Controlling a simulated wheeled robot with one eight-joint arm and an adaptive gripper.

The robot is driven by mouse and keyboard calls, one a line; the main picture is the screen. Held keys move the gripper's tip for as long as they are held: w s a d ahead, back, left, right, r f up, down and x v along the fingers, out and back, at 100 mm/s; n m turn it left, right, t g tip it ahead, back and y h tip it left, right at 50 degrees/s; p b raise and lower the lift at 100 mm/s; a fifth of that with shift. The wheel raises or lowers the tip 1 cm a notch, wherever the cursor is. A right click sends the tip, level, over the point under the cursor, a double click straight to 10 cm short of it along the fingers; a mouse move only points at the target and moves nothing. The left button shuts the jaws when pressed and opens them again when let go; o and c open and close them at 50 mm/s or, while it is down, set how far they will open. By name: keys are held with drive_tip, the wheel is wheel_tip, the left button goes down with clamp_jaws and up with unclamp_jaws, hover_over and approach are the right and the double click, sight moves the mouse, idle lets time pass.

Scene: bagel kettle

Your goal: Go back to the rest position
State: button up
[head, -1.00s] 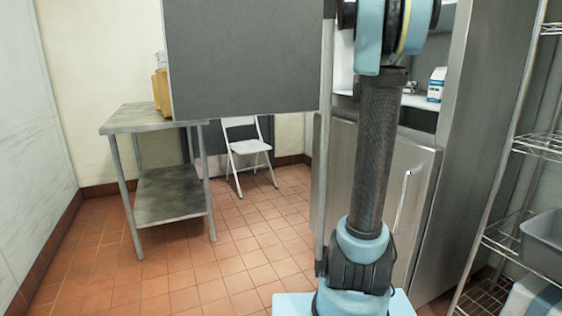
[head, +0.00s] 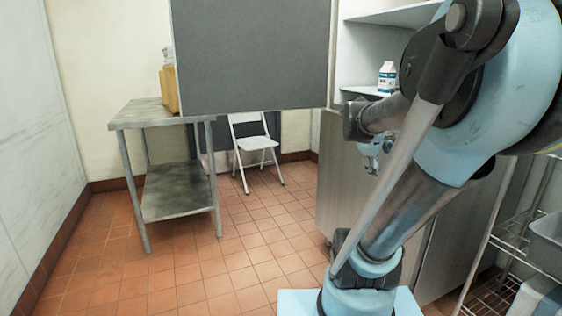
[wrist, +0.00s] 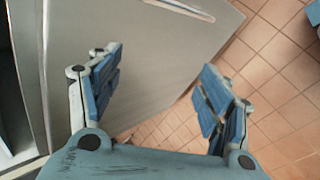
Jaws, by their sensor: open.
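My gripper (wrist: 160,85) is open in the wrist view, with its two blue-padded fingers apart and nothing between them. Below it are a grey metal panel and the tiled floor. In the head view my arm is bent and fills the right side. A small blue and grey part, likely my gripper (head: 374,150), shows behind the arm, in front of the steel cabinet (head: 345,185). Most of it is hidden by the arm links.
A milk carton (head: 387,78) stands on a shelf at the back right. A steel table (head: 165,114) is at the left and a white folding chair (head: 256,142) behind. A wire rack (head: 515,240) is close on the right. The left floor is clear.

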drive_tip(key=s+a+f+m+g+y, duration=0.2)
drive_tip(key=s+a+f+m+y, duration=0.5)
drive_tip(key=s+a+f, duration=0.8)
drive_tip(key=shift+s+a+f+m+g, duration=0.4)
drive_tip(key=shift+s+a, duration=0.15)
drive_tip(key=shift+s, duration=0.25)
drive_tip(key=shift+w+f, duration=0.2)
drive_tip(key=shift+w, duration=0.25)
